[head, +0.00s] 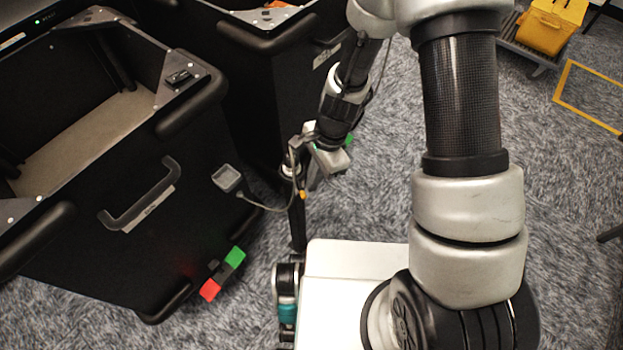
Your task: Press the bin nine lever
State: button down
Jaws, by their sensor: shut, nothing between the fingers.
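A lever with a red end and a green end (223,274) sticks out low on the front of the near black bin (75,245). A second green piece (348,139) shows low beside the farther black bin (250,85), partly hidden behind my gripper. My gripper (327,165) hangs in front of the farther bin, up and right of the near bin's lever and clearly apart from it. It is shut and empty. Its fingertips are small and hard to make out. The bin labels are too small to read, so I cannot tell which bin is nine.
The near bin has a black handle (139,202) on its front. Grey carpet (575,200) is open on the right. A yellow container (548,32) stands on a grey cart at the upper right. Yellow floor tape (590,97) marks an area below it.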

jog(key=w+d+r+p, duration=0.2)
jog(key=d+r, duration=0.3)
jog(key=r, duration=0.5)
jog(key=shift+w+r+p, duration=0.2)
jog(key=shift+w+p, duration=0.1)
jog(key=shift+p, duration=0.3)
notch_tip(320, 180, up, 11)
jog(key=d+n+t, duration=0.2)
jog(key=d+n, duration=0.1)
jog(key=s+d+r+n+t+h, duration=0.1)
jog(key=s+d+r+n+t, duration=0.1)
jog(key=s+d+r+n, duration=0.3)
jog(key=s+d+r+n+t, duration=0.1)
jog(key=s+r, duration=0.1)
jog(key=r, duration=0.5)
jog(key=s+d+r+n+t+h, duration=0.1)
jog(key=s+d+r+n+t, duration=0.1)
jog(key=s+d+r+n, duration=0.3)
notch_tip(320, 180, up, 19)
jog(key=a+m+p, duration=0.1)
jog(key=m+p, duration=0.1)
jog(key=p, duration=1.5)
jog(key=shift+w, duration=0.35)
